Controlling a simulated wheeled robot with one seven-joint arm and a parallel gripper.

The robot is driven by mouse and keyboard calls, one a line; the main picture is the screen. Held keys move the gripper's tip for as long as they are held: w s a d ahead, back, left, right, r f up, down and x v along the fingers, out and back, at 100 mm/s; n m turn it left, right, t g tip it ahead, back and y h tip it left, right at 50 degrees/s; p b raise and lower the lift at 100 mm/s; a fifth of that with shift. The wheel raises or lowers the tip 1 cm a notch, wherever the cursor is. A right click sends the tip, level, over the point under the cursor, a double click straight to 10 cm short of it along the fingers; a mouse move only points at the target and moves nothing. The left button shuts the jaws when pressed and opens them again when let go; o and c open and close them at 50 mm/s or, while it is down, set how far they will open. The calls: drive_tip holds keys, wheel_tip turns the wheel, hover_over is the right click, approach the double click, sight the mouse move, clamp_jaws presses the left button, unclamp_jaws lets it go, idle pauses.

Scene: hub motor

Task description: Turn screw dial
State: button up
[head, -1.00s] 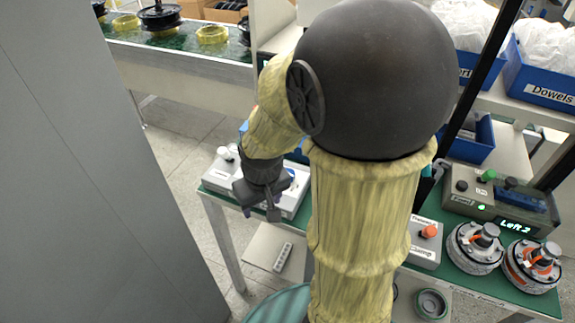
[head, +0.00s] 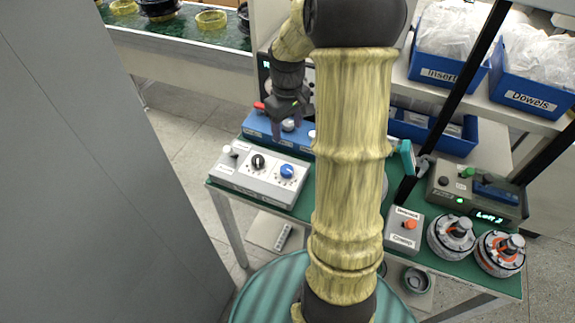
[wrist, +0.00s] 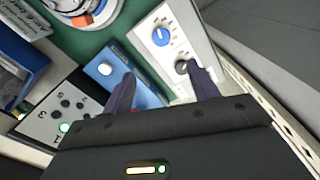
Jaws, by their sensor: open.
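A pale control box (head: 258,190) sits at the left end of the green table. It carries a black dial (head: 258,161), a blue dial (head: 287,171) and a white-topped switch at its left end; its small labels are unreadable. Both dials also show in the wrist view, the blue one (wrist: 160,37) and the black one (wrist: 181,66). My gripper (head: 288,132) is open and empty, above a blue box (head: 256,124) behind the pale box. In the wrist view, my right finger reaches just below the black dial and the left finger overlaps the blue box.
My arm hides the table's middle. To its right are a box with an orange button (head: 410,224), two round motor hubs (head: 452,236) and a unit with a lit display (head: 490,217). Blue bins (head: 446,62) stand on the shelf behind. A grey panel (head: 90,190) fills the left.

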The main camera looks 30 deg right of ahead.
sight(287, 169)
wheel_tip(287, 169, down, 17)
drive_tip(key=shift+a+f+p, duration=0.1)
drive_tip(key=shift+f+p, duration=0.05)
drive_tip(key=shift+p, duration=0.8)
drive_tip(key=c, duration=1)
